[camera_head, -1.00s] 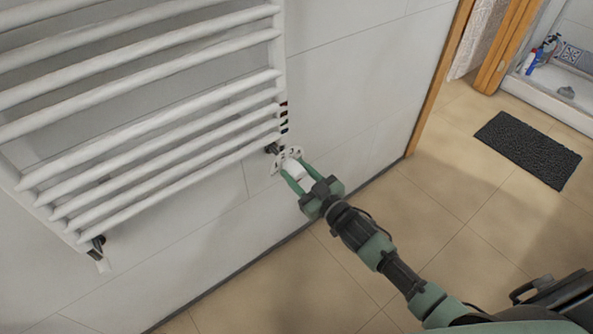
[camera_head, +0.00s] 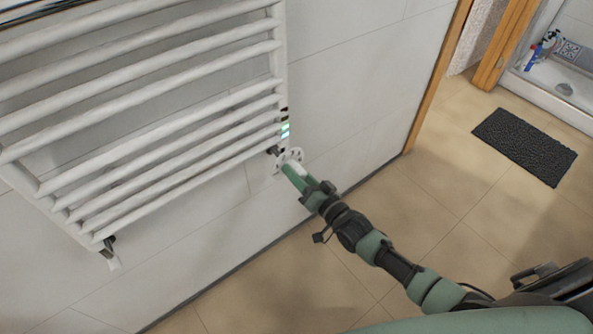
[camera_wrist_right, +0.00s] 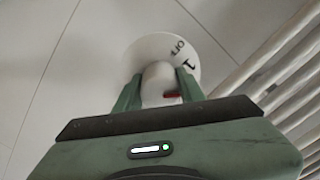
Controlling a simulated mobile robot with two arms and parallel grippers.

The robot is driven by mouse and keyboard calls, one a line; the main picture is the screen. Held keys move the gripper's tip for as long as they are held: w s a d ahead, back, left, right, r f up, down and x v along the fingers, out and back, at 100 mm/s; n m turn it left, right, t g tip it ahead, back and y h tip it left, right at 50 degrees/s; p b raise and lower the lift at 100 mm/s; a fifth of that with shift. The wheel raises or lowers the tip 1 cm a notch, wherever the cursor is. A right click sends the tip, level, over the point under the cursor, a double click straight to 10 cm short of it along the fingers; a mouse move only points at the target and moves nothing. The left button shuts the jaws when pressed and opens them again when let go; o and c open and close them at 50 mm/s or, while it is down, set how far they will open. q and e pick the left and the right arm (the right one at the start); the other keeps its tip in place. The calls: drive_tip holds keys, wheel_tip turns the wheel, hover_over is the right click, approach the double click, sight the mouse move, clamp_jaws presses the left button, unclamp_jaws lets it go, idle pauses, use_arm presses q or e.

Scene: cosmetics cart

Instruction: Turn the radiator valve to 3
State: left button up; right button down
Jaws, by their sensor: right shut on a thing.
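The white radiator valve (camera_head: 297,167) sits at the lower right corner of the white towel radiator (camera_head: 160,122), near the wall. In the right wrist view its white knob (camera_wrist_right: 160,82) is between the two green fingers of my right gripper (camera_wrist_right: 155,92). A white dial plate (camera_wrist_right: 150,48) behind the knob shows "OFF" and "1"; the other marks are hidden. A small red mark (camera_wrist_right: 172,94) shows at the knob's lower right. In the head view my right gripper (camera_head: 296,176) is shut on the knob. My left gripper is not in view.
The tiled wall (camera_head: 350,90) is close behind. A dark mat (camera_head: 525,146) lies on the open tan floor (camera_head: 440,185), with a shower tray (camera_head: 560,95) beyond.

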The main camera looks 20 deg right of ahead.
drive_tip(key=m, duration=0.2)
drive_tip(key=shift+f+m, duration=0.1)
drive_tip(key=shift+m, duration=0.3)
drive_tip(key=m, duration=0.2)
drive_tip(key=shift+m+b, duration=0.3)
drive_tip(key=shift+m, duration=1)
drive_tip(key=m+b, duration=0.2)
drive_tip(key=m, duration=0.3)
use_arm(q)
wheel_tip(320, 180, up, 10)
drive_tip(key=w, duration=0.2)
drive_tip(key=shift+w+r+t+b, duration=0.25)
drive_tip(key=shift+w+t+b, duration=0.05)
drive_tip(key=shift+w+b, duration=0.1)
use_arm(e)
drive_tip(key=shift+m, duration=0.5)
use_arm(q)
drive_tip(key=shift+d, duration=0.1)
use_arm(e)
drive_tip(key=c, duration=0.9)
unclamp_jaws()
drive_tip(key=shift+o, duration=0.2)
